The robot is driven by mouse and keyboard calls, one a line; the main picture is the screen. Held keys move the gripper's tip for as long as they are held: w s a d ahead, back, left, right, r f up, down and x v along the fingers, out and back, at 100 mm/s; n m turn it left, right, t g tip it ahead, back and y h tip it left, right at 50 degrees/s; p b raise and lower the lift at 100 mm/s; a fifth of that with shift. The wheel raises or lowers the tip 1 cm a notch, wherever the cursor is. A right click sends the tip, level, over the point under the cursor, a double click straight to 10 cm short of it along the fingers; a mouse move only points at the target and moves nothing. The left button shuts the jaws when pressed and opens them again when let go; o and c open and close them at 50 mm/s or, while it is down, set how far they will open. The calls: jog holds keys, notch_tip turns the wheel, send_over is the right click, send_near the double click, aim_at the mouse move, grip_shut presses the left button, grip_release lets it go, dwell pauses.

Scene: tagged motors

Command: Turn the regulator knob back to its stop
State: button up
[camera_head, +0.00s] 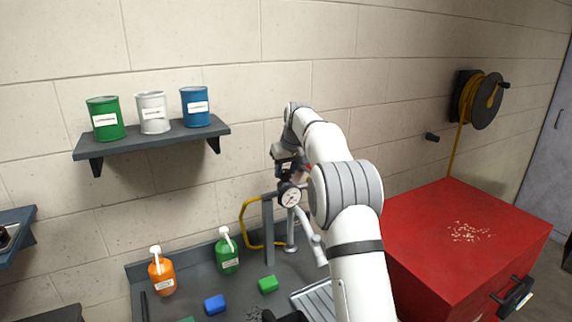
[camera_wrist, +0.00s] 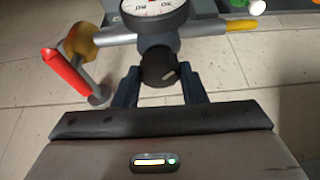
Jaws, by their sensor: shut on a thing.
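The regulator has a round white gauge (camera_head: 290,196) with a dark rim, mounted above the bench on a grey post. In the wrist view the gauge (camera_wrist: 154,6) is cut off by the top edge. The black regulator knob (camera_wrist: 160,68) sits just below it, with a pale mark on its face. My gripper (camera_wrist: 160,88) is shut on the knob, one dark finger on each side. In the head view my gripper (camera_head: 287,165) is at the regulator, and the knob is hard to make out there.
A pipe with a red lever (camera_wrist: 64,72) runs left of the knob. A yellow hose (camera_head: 245,222) hangs by the post. An orange bottle (camera_head: 162,274), a green bottle (camera_head: 227,256) and several blocks stand on the bench. A red cabinet (camera_head: 440,240) is at right.

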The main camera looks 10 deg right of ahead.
jog(key=n+p, duration=0.1)
jog(key=n, duration=0.1)
jog(key=n+y+p, duration=0.1)
jog(key=n, duration=0.1)
jog(key=shift+w+d+r+n+g+y, duration=0.1)
jog(key=shift+d+r+n+g+y, duration=0.1)
jog(key=shift+n+g+y, duration=0.1)
jog(key=shift+f+n+g+y+p, duration=0.15)
jog(key=shift+n+g+y+p, duration=0.35)
jog(key=shift+n, duration=1.4)
jog(key=o, duration=1)
jog(key=v, duration=0.7)
jog(key=shift+d+r, duration=0.2)
jog(key=shift+r, duration=0.2)
